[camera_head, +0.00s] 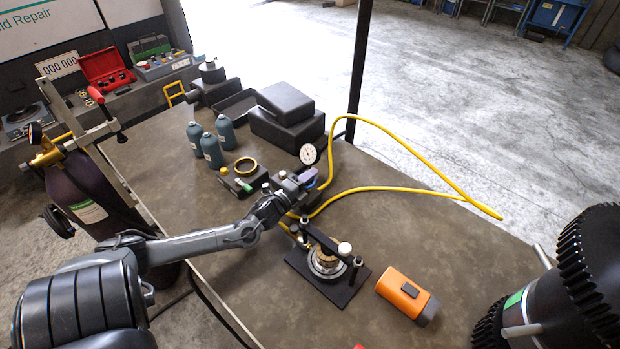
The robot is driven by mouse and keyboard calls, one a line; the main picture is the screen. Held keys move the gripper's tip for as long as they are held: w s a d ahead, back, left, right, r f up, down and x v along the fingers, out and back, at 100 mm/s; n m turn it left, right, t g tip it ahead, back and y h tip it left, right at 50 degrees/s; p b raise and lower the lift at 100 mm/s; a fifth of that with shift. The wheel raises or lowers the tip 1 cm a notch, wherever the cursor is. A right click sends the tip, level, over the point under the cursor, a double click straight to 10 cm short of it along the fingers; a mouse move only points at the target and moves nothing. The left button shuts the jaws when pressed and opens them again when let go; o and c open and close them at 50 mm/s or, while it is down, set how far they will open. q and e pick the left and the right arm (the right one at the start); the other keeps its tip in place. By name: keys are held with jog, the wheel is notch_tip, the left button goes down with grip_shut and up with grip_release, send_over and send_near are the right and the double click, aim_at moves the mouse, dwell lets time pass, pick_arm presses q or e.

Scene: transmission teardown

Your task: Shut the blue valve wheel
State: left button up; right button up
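The blue valve wheel (308,176) shows as a small blue-purple patch near the middle of the table, just below the round white gauge (309,154). My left arm reaches in from the lower left. My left gripper (297,186) is at the wheel and covers most of it. The fingers are small and overlap the wheel, so I cannot tell whether they are closed on it or only beside it. My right gripper is not in view.
A yellow hose (408,146) loops across the table to the right. A black press-like fixture (326,268) and an orange box-shaped tool (407,296) stand in front. Grey-green bottles (211,150) and black cases (284,117) stand behind. A large black gear assembly (560,290) fills the lower right.

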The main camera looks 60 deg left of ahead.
pick_arm(q)
grip_shut()
jog(key=shift+h, duration=0.3)
jog(key=shift+d+m+t+h, duration=0.15)
jog(key=shift+m+t+h, duration=0.25)
jog(key=shift+m+h, duration=1.1)
jog(key=shift+d+m+h+b, duration=0.2)
jog(key=shift+m+h, duration=0.55)
jog(key=shift+h, duration=0.65)
jog(key=shift+d+m+h+b, duration=0.1)
jog(key=shift+m+h+b, duration=0.15)
jog(key=shift+m+h, duration=0.85)
jog(key=shift+n+g+h, duration=0.25)
jog(key=shift+g+h, duration=0.05)
jog(key=shift+h, duration=0.2)
jog(key=shift+o, duration=1.5)
grip_release()
